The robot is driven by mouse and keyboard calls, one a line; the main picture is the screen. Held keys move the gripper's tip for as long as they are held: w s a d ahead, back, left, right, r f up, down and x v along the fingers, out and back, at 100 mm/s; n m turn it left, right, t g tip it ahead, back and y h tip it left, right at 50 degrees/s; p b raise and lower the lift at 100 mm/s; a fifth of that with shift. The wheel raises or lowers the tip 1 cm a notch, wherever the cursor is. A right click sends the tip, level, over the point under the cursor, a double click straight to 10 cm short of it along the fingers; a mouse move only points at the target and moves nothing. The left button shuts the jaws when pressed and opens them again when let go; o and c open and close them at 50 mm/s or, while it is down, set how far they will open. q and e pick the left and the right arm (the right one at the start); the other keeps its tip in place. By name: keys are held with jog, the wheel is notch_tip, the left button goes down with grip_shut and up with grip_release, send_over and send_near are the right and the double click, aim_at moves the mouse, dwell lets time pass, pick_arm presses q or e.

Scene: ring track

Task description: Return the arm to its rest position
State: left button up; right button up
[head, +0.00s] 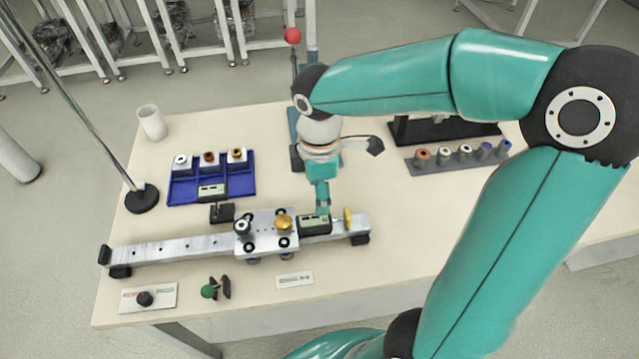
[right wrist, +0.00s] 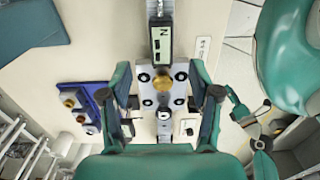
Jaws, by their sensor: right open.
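My right arm reaches in from the right in the head view. Its gripper (head: 322,197) hangs over the right part of the metal rail (head: 170,247), by the small display unit (head: 314,225). In the right wrist view the gripper (right wrist: 160,97) is open, its two fingers spread wide, with nothing held between them. Below and between them show the carriage plate (right wrist: 148,98) and its gold knob (right wrist: 165,84). The plate also shows in the head view (head: 262,243) on the rail.
A blue tray (head: 213,202) with several ring-topped parts stands behind the rail. A grey rack (head: 475,158) of cylinders is at the back right. A thin pole on a black base (head: 141,198) and a white cup (head: 152,122) stand left. A knob panel (head: 149,297) lies at the front edge.

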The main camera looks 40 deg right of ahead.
jog(key=shift+r, duration=0.75)
